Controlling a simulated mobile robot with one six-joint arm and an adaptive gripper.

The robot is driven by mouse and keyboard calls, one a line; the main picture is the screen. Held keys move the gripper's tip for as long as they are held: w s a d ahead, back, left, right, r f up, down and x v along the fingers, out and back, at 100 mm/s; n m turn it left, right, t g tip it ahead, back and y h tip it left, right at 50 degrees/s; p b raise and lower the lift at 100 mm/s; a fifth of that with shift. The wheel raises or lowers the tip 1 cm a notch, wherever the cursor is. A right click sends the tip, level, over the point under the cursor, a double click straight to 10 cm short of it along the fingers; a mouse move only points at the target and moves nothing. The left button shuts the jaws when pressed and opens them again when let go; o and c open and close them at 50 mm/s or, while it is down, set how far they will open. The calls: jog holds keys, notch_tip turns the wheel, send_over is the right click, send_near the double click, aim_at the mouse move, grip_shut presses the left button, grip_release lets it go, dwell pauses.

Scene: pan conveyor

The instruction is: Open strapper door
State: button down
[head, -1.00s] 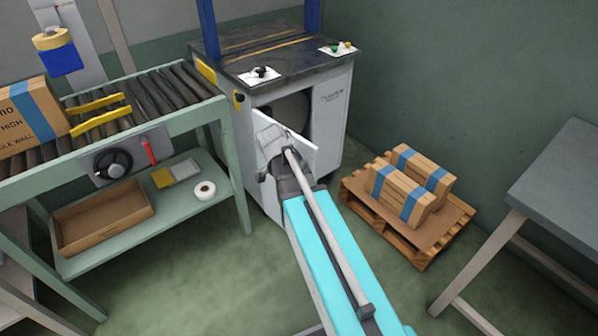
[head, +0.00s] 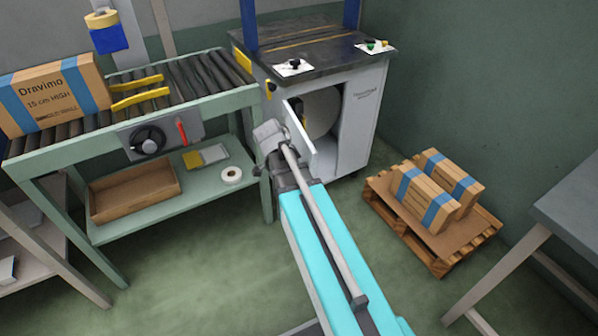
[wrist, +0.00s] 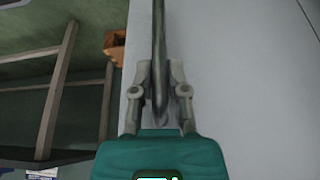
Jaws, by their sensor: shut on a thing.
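The strapper (head: 355,115) is a pale cabinet with a dark top. Its light door (head: 301,135) stands partly open, and a round pale reel (head: 322,112) shows inside. In the wrist view the door panel (wrist: 235,90) fills the right side, with a dark bar handle (wrist: 159,35) running along it. My gripper (wrist: 160,100) is shut on this handle, one finger on each side. In the head view my wrist is beside the door's outer face, and the fingertips and handle cannot be made out there.
A roller conveyor (head: 190,85) with a carton (head: 55,95) and a lower shelf stands left of the strapper. A pallet (head: 440,250) with strapped boxes is on the floor to the right. A grey table (head: 575,205) stands far right. Floor in front is clear.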

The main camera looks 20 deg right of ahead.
jog(key=shift+d, duration=0.1)
jog(key=c, duration=0.6)
grip_release()
jog(key=shift+c, duration=0.2)
jog(key=s+a+n+y+p, duration=0.1)
jog(key=s+a+n+y, duration=0.45)
jog(key=a+n, duration=1)
notch_tip(320, 180, up, 34)
jog(key=s+d+n+h+p, duration=0.1)
jog(key=s+d+n+p, duration=0.1)
jog(key=p, duration=3.2)
jog(key=shift+n+p, duration=0.3)
jog(key=shift+n, duration=0.05)
